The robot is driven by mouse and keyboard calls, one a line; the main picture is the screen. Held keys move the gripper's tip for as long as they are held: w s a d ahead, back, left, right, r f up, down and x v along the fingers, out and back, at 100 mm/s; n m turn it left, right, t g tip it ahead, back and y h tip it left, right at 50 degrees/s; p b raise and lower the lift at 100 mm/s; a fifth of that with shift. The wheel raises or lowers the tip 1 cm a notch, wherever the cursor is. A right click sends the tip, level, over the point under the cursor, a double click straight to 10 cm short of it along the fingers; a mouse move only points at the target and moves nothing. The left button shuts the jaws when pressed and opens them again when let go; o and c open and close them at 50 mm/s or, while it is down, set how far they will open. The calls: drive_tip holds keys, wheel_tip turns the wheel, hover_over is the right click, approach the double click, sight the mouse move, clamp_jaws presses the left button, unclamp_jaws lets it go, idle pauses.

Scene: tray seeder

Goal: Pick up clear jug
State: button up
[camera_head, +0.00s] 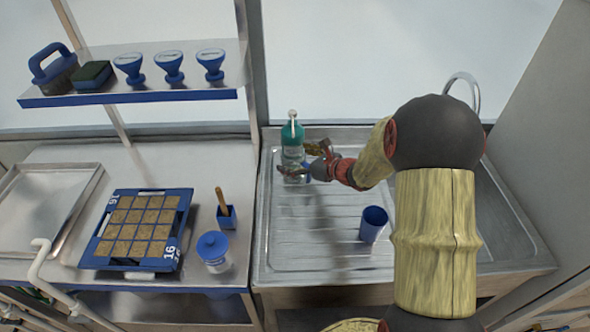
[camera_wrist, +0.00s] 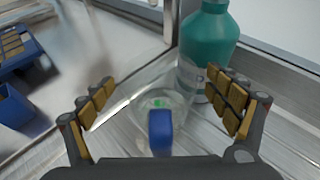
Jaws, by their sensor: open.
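The clear jug (camera_wrist: 150,97) stands on the ribbed metal drainboard. Its blue handle faces my gripper in the wrist view. My gripper (camera_wrist: 162,80) is open, with one padded finger on each side of the jug and nothing clamped. In the head view the jug (camera_head: 292,163) is small and partly hidden by my gripper (camera_head: 300,159), which reaches in from the right. Whether a finger touches the jug cannot be told.
A teal bottle (camera_wrist: 207,42) stands right behind the jug, close to my right finger in the wrist view. A blue cup (camera_head: 373,224) stands nearer on the drainboard (camera_head: 300,255).

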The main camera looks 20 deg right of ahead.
drive_tip(key=shift+c, duration=0.5)
drive_tip(key=c, duration=1.6)
drive_tip(key=shift+o, duration=0.2)
drive_tip(key=shift+r, duration=0.2)
drive_tip(key=f+p+v, duration=0.2)
drive_tip(key=v, duration=0.7)
drive_tip(key=s+f+p+v, duration=0.1)
drive_tip(key=p+v, duration=0.2)
drive_tip(key=v, duration=0.5)
drive_tip(key=shift+s+d+f, duration=0.25)
drive_tip(key=shift+s+d, duration=0.25)
drive_tip(key=shift+s, duration=0.1)
idle(1.9)
